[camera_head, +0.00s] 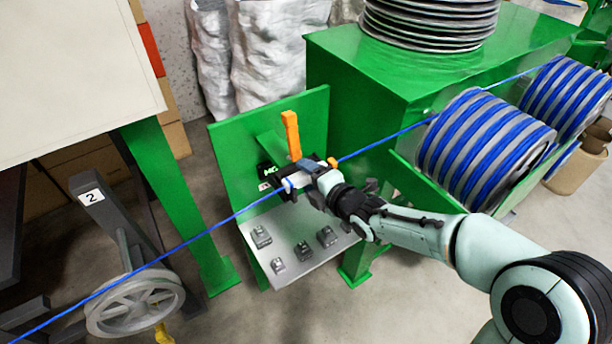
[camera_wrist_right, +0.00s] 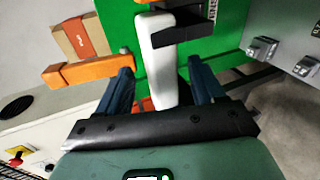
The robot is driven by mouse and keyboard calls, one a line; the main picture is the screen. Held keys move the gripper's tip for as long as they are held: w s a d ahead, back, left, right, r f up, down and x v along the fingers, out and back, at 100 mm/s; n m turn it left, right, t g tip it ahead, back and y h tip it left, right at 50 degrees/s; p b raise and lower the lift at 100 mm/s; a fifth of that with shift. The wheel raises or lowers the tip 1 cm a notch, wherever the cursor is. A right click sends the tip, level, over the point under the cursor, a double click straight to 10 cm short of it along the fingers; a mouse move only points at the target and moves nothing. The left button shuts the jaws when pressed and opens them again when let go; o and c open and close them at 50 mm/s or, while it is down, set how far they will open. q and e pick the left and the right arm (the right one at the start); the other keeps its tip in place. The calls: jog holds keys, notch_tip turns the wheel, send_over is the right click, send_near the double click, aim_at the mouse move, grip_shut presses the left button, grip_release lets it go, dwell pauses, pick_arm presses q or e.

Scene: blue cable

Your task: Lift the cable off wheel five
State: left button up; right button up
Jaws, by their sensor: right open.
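The blue cable (camera_head: 390,137) runs taut from the lower left, past a grey spoked wheel (camera_head: 136,302), behind or through the area at my right gripper, and on to the blue-wound drums at the right. The wheel's post carries a "2" label; I see no wheel marked five. My right gripper (camera_head: 305,174) is at the green panel, beside the orange lever (camera_head: 291,135). In the right wrist view its fingers (camera_wrist_right: 162,80) are apart, with a white bar (camera_wrist_right: 158,55) between them; I cannot tell whether they touch it. The cable is not clear there. My left gripper is out of view.
A green panel (camera_head: 228,150) with a grey shelf (camera_head: 302,265) holding several small metal blocks stands around my right gripper. Cable drums (camera_head: 480,140) and a green machine (camera_head: 420,70) are at the right. A cream cabinet (camera_head: 75,65) is at the upper left. Open floor lies in front.

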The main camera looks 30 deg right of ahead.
jog(key=c, duration=1.1)
jog(key=shift+f, duration=0.1)
jog(key=shift+c, duration=0.3)
jog(key=shift+s, duration=0.1)
